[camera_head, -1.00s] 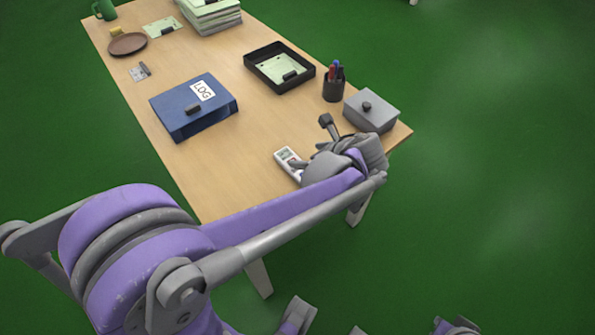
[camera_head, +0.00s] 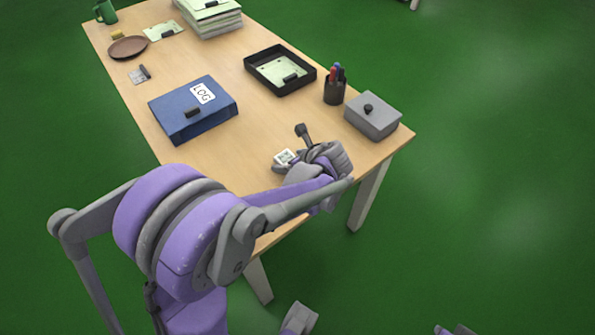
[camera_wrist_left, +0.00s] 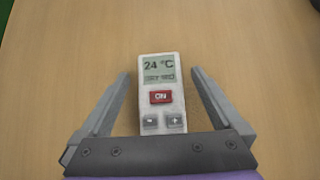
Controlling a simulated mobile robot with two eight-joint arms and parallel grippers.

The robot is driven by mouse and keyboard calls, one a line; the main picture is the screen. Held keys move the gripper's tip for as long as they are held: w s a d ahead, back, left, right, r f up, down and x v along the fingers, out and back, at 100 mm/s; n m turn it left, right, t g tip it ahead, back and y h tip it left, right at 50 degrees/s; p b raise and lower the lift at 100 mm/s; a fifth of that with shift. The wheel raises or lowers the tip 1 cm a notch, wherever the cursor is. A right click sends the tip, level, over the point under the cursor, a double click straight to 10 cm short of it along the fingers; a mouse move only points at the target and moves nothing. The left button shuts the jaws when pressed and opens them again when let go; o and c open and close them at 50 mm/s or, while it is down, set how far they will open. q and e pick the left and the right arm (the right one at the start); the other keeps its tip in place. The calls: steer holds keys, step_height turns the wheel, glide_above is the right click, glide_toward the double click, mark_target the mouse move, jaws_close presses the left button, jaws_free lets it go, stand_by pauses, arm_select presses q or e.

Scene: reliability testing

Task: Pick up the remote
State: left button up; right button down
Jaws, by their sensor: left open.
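The remote is a small white unit with a grey display reading 24 °C, a red ON button and two grey buttons. In the head view the remote (camera_head: 286,157) lies on the table near its front edge, partly hidden by my left gripper. In the left wrist view the remote (camera_wrist_left: 161,96) lies upright in the picture between the two fingers of my left gripper (camera_wrist_left: 160,82). The fingers are open, with a gap on each side of it. My left gripper (camera_head: 290,163) is over the remote in the head view. My right gripper cannot be made out.
On the wooden table (camera_head: 215,155) are a blue LOG binder (camera_head: 193,109), a black tray (camera_head: 280,70), a pen cup (camera_head: 334,87) and a grey lidded box (camera_head: 372,115). A brown plate (camera_head: 128,47), green mug (camera_head: 105,11) and paper stack (camera_head: 212,20) stand farther back.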

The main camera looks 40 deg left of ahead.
arm_select(q)
jaws_close()
stand_by(0.4)
